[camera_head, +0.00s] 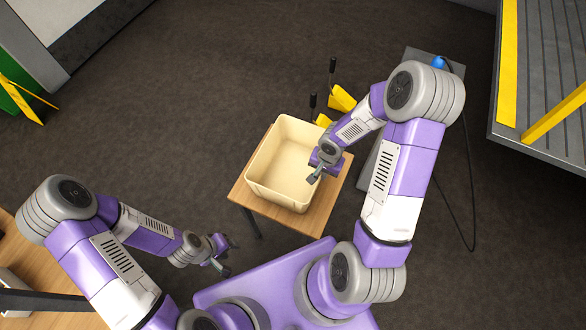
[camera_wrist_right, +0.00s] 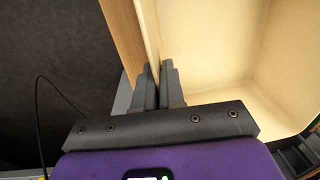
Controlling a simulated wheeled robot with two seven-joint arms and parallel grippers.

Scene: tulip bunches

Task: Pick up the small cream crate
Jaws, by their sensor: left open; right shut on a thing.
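The small cream crate (camera_head: 278,165) stands empty on a small wooden table (camera_head: 257,202) in the head view. My right gripper (camera_head: 315,176) is at the crate's right wall. In the right wrist view the fingers of my right gripper (camera_wrist_right: 158,84) are shut on the wall of the crate (camera_wrist_right: 215,50), one finger on each side of it. My left gripper (camera_head: 228,255) is open and empty, to the lower left of the table and apart from the crate. The underside of the crate is hidden.
Yellow pieces with black handles (camera_head: 340,98) are behind the table. A grey platform with yellow edging (camera_head: 540,120) stands at the right. Another wooden surface (camera_head: 40,275) is at the lower left. The dark floor left of the table is clear.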

